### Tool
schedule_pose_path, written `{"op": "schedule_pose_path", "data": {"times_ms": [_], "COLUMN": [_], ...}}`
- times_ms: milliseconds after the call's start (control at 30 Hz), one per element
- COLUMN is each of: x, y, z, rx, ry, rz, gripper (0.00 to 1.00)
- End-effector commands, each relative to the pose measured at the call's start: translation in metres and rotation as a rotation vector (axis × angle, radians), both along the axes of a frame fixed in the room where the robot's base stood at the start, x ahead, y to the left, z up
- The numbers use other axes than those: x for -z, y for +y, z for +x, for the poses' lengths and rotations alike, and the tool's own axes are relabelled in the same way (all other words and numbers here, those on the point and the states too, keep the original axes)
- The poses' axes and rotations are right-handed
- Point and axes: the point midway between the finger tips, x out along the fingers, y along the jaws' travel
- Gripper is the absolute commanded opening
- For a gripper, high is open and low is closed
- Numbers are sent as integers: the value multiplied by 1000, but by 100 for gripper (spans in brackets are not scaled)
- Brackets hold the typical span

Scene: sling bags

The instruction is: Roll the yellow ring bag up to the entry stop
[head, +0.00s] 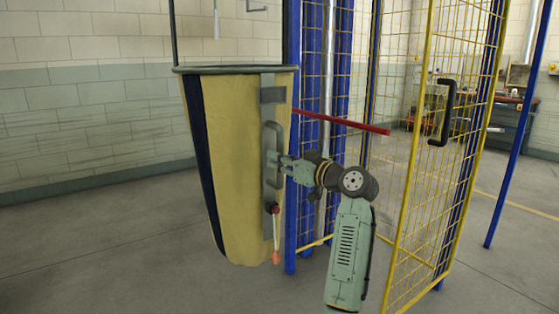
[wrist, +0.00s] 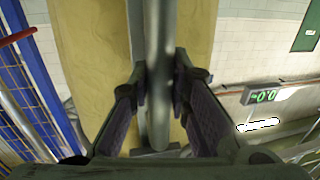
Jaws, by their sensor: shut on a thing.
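The yellow ring bag (head: 235,150) hangs from a grey ring at its top, in the left half of the head view. It has a dark blue stripe and a grey plate with a vertical grey handle (head: 272,135) on its right side. My gripper (head: 276,166) is shut on this handle at its middle to lower part. In the wrist view the gripper (wrist: 158,95) has one finger on each side of the handle bar (wrist: 159,60), with the yellow cloth (wrist: 85,50) behind. A red bar (head: 345,123) reaches out to the right of the bag; I cannot tell whether it is the entry stop.
Blue posts (head: 292,220) with mesh stand just right of the bag. A yellow mesh gate (head: 440,150) with a black handle (head: 443,112) stands open at the right of my arm. The floor (head: 130,250) at the left is clear. A green-lit display (wrist: 262,96) shows in the wrist view.

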Motion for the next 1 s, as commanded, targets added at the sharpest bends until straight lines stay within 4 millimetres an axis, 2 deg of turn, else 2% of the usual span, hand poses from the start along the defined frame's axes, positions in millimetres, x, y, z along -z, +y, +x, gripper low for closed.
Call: {"op": "schedule_pose_path", "data": {"times_ms": [33,333,667,833,1000], "x": [-1,0,0,0,0], "y": [-1,0,-1,-16,-42], "z": [0,0,-1,-15,-41], "rx": [2,1,1,3,4], "ry": [-2,-1,0,0,-1], "rz": [1,1,0,0,-1], "gripper": [18,38,38,38,38]}}
